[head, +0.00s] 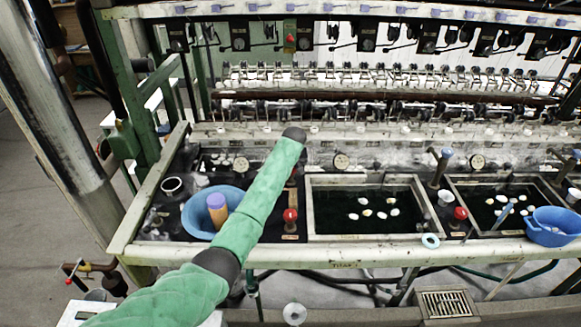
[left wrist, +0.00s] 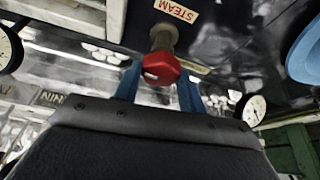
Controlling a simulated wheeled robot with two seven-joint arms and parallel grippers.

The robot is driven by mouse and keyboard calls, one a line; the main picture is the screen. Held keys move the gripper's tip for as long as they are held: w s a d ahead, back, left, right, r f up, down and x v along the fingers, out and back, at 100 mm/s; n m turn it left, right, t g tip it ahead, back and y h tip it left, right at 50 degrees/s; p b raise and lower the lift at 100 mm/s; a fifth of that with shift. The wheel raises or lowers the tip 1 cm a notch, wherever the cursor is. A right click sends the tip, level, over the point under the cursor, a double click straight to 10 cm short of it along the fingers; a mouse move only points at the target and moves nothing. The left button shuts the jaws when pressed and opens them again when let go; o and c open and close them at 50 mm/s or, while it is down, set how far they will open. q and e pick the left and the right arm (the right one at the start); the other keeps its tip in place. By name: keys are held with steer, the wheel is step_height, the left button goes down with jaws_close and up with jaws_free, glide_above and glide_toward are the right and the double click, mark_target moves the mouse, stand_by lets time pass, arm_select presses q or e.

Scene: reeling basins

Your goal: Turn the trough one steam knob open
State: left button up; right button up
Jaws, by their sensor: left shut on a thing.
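The red steam knob (head: 290,215) stands on the dark deck between a round blue basin and a square trough. In the left wrist view the red knob (left wrist: 161,68) sits on a short metal stem beside a STEAM label (left wrist: 176,10). My left gripper (left wrist: 158,82) has its blue fingers on both sides of this knob and is shut on it. In the head view my green-sleeved left arm reaches past the blue basin, and its fingers cannot be made out there. How far the knob is turned cannot be told. My right gripper is not in view.
The round blue basin (head: 197,211) is just left of the knob, partly behind my arm. The trough (head: 311,206) to its right holds dark water and several white cocoons. Another red knob (head: 460,213) and a blue bowl (head: 553,227) are farther right. Reeling machinery spans the back.

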arm_select(q)
steer(key=shift+w+r, duration=0.1)
steer(key=shift+r, duration=0.1)
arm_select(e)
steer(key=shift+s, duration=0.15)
arm_select(q)
steer(key=o, duration=0.9)
steer(key=shift+o, duration=0.3)
steer(key=shift+f, duration=0.1)
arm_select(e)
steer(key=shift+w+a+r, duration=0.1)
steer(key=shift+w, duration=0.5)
arm_select(q)
steer(key=shift+r, duration=0.2)
steer(key=b+v, duration=0.3)
steer(key=v, duration=0.4)
steer(key=shift+s+r, duration=0.15)
steer(key=shift+s, duration=0.1)
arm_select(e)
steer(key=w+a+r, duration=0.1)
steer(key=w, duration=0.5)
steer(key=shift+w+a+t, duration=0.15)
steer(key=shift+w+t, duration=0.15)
